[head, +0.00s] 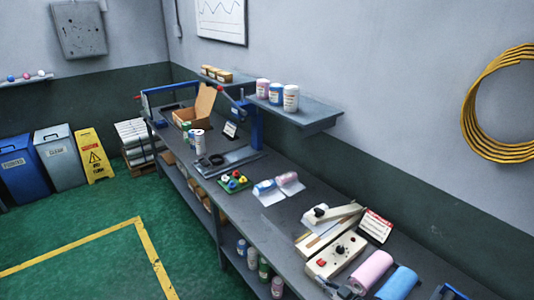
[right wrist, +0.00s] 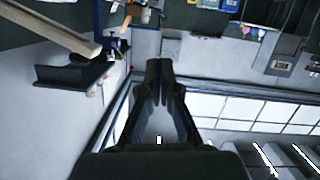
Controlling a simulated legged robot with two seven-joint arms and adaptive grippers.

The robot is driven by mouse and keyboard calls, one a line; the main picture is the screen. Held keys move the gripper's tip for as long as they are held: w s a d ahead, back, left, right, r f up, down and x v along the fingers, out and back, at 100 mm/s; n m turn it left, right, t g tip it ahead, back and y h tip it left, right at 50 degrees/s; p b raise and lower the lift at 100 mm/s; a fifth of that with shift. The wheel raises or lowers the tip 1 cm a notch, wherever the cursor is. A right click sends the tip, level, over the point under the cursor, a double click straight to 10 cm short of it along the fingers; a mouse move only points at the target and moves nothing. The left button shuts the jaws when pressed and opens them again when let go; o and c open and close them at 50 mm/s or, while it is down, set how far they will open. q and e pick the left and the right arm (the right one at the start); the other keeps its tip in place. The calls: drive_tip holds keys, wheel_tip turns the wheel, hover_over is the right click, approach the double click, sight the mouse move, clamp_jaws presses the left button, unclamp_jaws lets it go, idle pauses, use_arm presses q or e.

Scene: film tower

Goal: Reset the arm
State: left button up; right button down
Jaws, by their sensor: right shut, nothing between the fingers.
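My right gripper (right wrist: 160,72) shows in the right wrist view with its two dark fingers together and nothing between them. It points up into the room, away from any object. I cannot make it out clearly in the head view, and my left gripper is not in view. In the head view, a cream sealer-like device (head: 336,256) with black knobs and a red button sits on the long grey bench (head: 275,222). Its upper bar (head: 337,216) lies behind the base. A blue frame (head: 257,127) with red-tipped bars stands farther along the bench.
Pink (head: 371,269) and blue (head: 398,283) rolls lie at the bench's near end. A wall shelf (head: 306,118) holds several tubs. An open cardboard box (head: 196,106) stands at the far end. Bins (head: 60,157) and a yellow sign (head: 92,157) stand left. The green floor is clear.

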drive_tip(key=s+a+f+m+g+h, duration=0.1)
drive_tip(key=s+a+f+g+h, duration=0.1)
drive_tip(key=s+f, duration=0.45)
drive_tip(key=s+a+f+m+g+h, duration=0.15)
drive_tip(key=s+f, duration=0.25)
drive_tip(key=s, duration=0.5)
drive_tip(key=s+d+f+m+g+h, duration=0.25)
drive_tip(key=s+d, duration=0.25)
drive_tip(key=s, duration=0.3)
drive_tip(key=s+d+f+m+g+h, duration=0.2)
drive_tip(key=s+d+g+h, duration=0.15)
drive_tip(key=s, duration=0.55)
wheel_tip(320, 180, down, 26)
drive_tip(key=s, duration=0.1)
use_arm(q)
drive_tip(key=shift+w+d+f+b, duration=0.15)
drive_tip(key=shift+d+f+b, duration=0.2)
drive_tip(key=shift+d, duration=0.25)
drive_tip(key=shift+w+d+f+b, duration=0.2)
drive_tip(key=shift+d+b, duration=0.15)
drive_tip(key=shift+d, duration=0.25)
use_arm(e)
drive_tip(key=s+d+f+g, duration=0.1)
drive_tip(key=s+d+f, duration=0.1)
drive_tip(key=s+f, duration=1.5)
drive_tip(key=shift+s+g+y, duration=0.35)
drive_tip(key=shift+s, duration=0.05)
